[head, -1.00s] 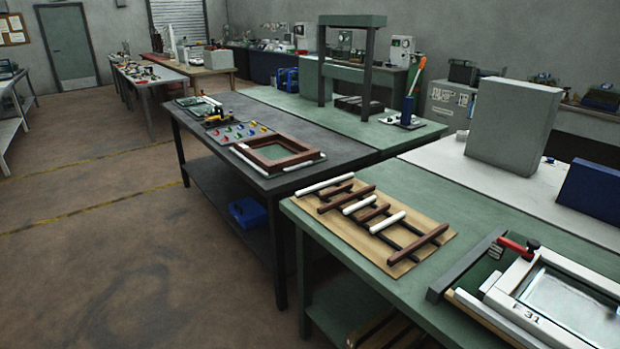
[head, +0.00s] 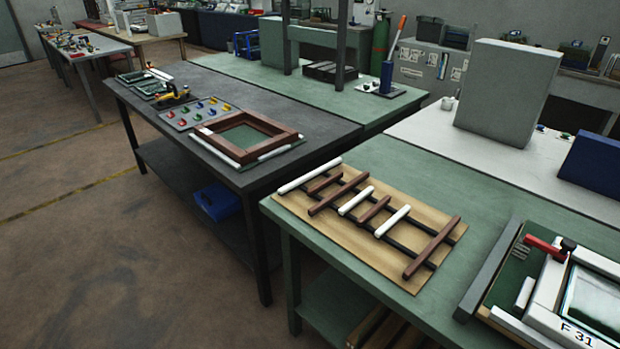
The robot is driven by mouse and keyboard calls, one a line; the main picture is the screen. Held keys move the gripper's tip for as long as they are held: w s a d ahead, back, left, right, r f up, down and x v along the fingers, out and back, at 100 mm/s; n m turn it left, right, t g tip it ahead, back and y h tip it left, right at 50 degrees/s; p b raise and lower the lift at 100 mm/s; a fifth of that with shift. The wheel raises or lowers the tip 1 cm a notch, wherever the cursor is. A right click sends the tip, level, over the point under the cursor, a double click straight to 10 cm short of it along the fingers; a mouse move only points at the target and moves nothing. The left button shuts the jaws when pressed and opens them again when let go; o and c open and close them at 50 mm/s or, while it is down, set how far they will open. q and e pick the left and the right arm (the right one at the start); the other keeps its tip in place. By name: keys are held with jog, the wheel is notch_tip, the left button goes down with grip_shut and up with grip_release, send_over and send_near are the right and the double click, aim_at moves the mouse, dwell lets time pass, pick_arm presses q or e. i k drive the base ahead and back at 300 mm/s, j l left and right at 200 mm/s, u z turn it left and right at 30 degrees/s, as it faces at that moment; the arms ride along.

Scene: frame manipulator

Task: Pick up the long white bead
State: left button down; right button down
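A long white bead (head: 309,174) lies across the far left end of a dark rack (head: 378,232) on the near green table. Two shorter white beads, one (head: 356,200) near the middle and one (head: 392,221) further right, lie on the same rack between several brown bars. The brown bar (head: 432,247) at the right end is long too. White strips (head: 218,146) also lie along the brown frame (head: 246,138) on the dark table. Neither of my grippers is in view.
The rack stands on a tan board (head: 408,284) on the green table (head: 375,159). A white-framed fixture with a red-handled clamp (head: 545,247) is to its right. A grey box (head: 505,95) stands behind. Open floor (head: 120,260) lies to the left.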

aim_at(283, 191)
jog(key=z, duration=1.95)
jog(key=u, duration=1.95)
jog(key=j+z, duration=0.1)
jog(key=z, duration=0.4)
jog(key=i+j+z, duration=0.15)
jog(key=j+z, duration=0.15)
jog(key=j, duration=0.15)
jog(key=i+j+z, duration=0.1)
jog(key=j+z, duration=0.15)
jog(key=j, duration=0.2)
jog(key=j+z, duration=0.25)
jog(key=j, duration=0.7)
jog(key=i, duration=0.05)
